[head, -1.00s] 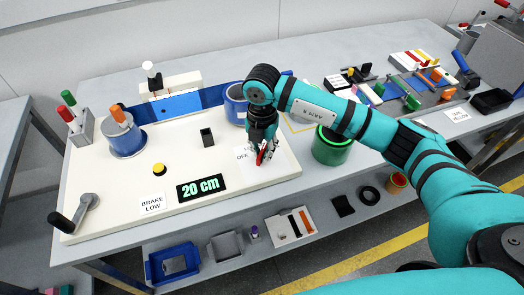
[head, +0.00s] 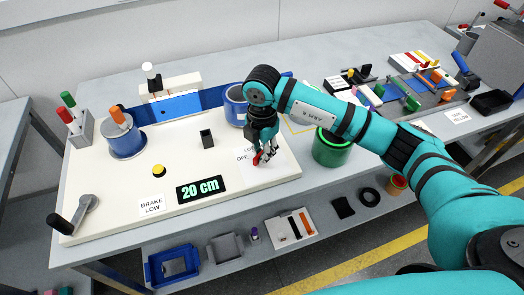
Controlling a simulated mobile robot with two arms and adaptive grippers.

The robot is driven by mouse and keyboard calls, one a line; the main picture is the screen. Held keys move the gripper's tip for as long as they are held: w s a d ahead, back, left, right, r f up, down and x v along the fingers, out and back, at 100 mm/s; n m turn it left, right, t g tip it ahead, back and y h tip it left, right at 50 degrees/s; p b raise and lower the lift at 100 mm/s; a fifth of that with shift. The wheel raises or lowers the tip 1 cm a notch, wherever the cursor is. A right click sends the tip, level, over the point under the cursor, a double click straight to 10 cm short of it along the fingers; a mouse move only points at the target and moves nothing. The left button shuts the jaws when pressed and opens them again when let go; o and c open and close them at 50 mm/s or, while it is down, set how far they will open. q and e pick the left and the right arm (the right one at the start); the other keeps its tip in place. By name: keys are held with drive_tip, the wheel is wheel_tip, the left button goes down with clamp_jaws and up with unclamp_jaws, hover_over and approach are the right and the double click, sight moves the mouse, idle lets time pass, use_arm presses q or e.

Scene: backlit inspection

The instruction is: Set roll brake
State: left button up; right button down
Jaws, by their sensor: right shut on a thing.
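My right gripper (head: 264,157) reaches down from the right onto a white plate at the right end of the cream board (head: 120,185). It is shut on a small red handle (head: 257,158), mostly hidden by the fingers. Labels beside it read "OFF" (head: 243,156) and, partly covered, "LO" (head: 249,148). A sign (head: 152,204) reads "BRAKE LOW" and a display (head: 201,189) reads "20 cm". A blue roll (head: 126,143) stands on the left; another blue roll (head: 235,104) stands behind my gripper. My left gripper is not in view.
A crank (head: 80,212) sits at the board's front left corner and a yellow button (head: 158,170) near its middle. A green roll (head: 331,148) stands close to the right of my gripper.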

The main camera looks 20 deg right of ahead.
drive_tip(key=c, duration=1.4)
unclamp_jaws()
wheel_tip(320, 180, up, 12)
drive_tip(key=shift+r, duration=0.1)
